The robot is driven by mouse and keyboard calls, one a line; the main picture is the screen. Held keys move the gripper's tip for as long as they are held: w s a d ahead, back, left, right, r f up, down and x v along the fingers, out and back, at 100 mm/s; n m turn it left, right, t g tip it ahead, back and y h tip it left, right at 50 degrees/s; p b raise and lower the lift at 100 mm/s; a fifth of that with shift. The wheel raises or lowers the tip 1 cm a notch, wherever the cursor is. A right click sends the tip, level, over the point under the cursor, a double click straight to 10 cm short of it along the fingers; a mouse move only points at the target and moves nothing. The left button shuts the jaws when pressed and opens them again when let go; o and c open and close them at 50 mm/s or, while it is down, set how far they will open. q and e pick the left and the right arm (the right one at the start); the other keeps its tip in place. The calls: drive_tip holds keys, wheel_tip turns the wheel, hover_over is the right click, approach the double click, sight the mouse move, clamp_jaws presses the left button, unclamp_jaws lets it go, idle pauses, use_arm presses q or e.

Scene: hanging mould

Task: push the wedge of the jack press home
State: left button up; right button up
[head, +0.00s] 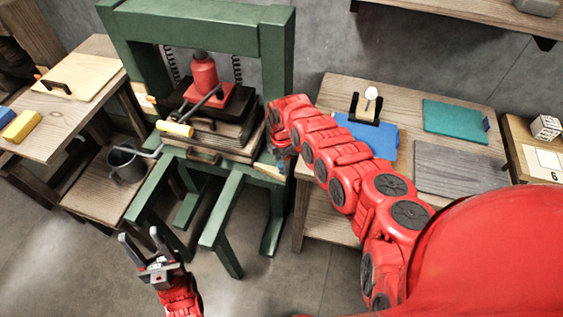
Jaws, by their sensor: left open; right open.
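The jack press is a green frame (274,75) with a red bottle jack (204,76) standing in its middle. The jack sits on dark plates above a stack of wooden boards (222,137). A light wooden piece (268,170), which may be the wedge, sticks out at the right end of the press bed. My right gripper (282,158) is beside the press's right post, close to that piece; my arm partly hides it, and I cannot tell whether they touch. My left gripper (146,242) is open and empty, low in front of the press and apart from it.
A lever with a pale yellow grip (176,129) juts from the press front. A grey can (125,164) stands on a low shelf at the left. The right table holds a blue mat (384,140), a teal board (455,121) and a grey board (460,168). Open floor lies in front.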

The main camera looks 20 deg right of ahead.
clamp_jaws()
idle(0.3)
drive_tip(key=shift+w, duration=0.1)
idle(1.0)
